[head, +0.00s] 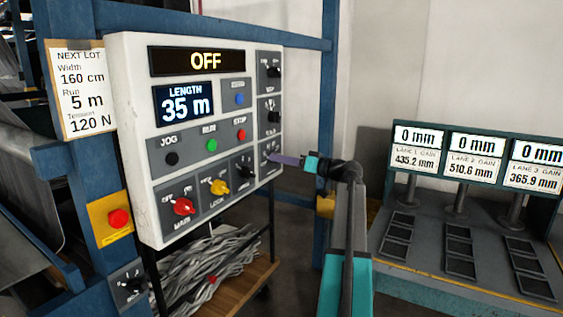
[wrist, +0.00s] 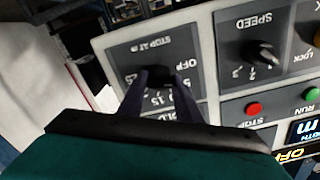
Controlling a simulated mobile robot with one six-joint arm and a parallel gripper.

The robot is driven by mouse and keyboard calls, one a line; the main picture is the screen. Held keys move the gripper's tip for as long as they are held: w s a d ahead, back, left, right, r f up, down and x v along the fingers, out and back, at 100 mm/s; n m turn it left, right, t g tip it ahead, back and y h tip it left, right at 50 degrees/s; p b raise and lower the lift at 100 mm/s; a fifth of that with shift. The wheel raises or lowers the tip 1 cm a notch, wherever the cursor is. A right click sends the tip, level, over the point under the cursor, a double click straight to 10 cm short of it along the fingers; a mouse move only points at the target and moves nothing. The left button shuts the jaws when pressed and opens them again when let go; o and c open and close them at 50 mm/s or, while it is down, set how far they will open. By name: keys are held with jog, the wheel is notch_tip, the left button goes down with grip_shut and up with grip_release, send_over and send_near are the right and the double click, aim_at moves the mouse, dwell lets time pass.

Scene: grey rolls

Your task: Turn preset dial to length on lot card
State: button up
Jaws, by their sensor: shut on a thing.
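The lot card (head: 82,90) at the left of the head view reads width 160 cm, run 5 m, tension 120 N. The white control panel (head: 125,130) shows OFF on its top display (head: 205,61) and length 35 m on the screen (head: 187,103). My gripper (wrist: 158,76) is shut on the preset dial (wrist: 159,73), whose plate reads "STOP AT" with OFF, 5, 15 and other marks. In the head view my gripper (head: 272,157) reaches the panel's lower right from the right. The fingers cover much of the dial, and I cannot tell where it points.
A speed dial (wrist: 262,54) is beside the preset dial in the wrist view. Red (head: 240,134) and green (head: 211,145) buttons, and red (head: 182,206) and yellow (head: 219,187) switches, are on the panel. A red stop button (head: 118,217) is at left. Lane displays (head: 475,155) stand at right.

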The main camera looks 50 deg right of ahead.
jog(key=shift+m, duration=1.5)
jog(key=o, duration=1.1)
jog(key=shift+c, duration=0.2)
jog(key=b+v, duration=0.1)
jog(key=v, duration=1.2)
jog(key=shift+s+b, duration=0.4)
